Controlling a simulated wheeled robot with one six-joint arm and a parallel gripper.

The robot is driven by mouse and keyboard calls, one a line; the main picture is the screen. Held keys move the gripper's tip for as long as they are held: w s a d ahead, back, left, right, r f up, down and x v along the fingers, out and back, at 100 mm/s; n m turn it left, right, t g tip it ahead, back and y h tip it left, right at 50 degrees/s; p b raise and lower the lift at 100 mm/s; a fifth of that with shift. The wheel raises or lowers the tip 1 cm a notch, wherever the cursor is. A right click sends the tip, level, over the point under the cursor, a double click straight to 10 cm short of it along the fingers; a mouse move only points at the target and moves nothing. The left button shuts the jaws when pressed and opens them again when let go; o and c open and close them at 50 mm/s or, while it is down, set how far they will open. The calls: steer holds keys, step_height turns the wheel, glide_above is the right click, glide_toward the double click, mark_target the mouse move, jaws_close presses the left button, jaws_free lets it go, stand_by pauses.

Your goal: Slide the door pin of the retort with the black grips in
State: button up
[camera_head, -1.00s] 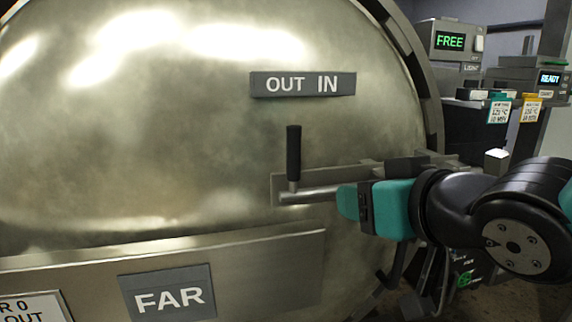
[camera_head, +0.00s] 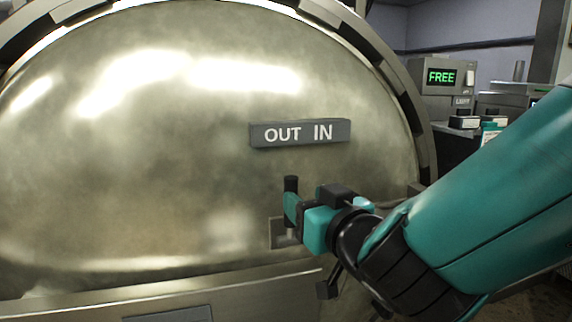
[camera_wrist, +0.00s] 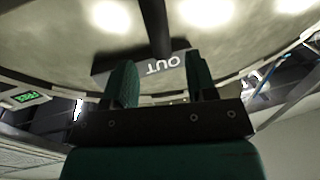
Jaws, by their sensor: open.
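The door pin's black grip (camera_head: 290,184) stands upright on the big metal retort door, under the OUT IN plate (camera_head: 300,133), below the gap between the words. My gripper (camera_head: 293,208) is at the grip's lower part, hiding most of the pin's bar and bracket. In the wrist view the black grip (camera_wrist: 155,28) shows as a dark bar in line with the gap between the two open teal fingers (camera_wrist: 161,75). I cannot tell whether a finger touches it. The plate's word OUT (camera_wrist: 163,64) shows upside down behind the fingers.
A flat metal bar (camera_head: 230,284) crosses the lower door. The heavy door ring (camera_head: 405,95) curves close by my arm on the right. A box with a green FREE display (camera_head: 441,77) stands at the back right.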

mark_target(295, 188)
steer(key=p+x, duration=0.1)
steer(key=x, duration=0.2)
steer(key=p+x, duration=0.2)
steer(key=x, duration=0.1)
steer(key=shift+w+a+r, duration=0.15)
steer(key=shift+w+r, duration=0.05)
steer(key=shift+w, duration=0.1)
steer(key=shift+w+a+f+p, duration=0.2)
steer(key=shift+w+a+p, duration=0.15)
steer(key=shift+w, duration=0.3)
steer(key=shift+c, duration=0.5)
jaws_close()
steer(key=shift+r, duration=0.1)
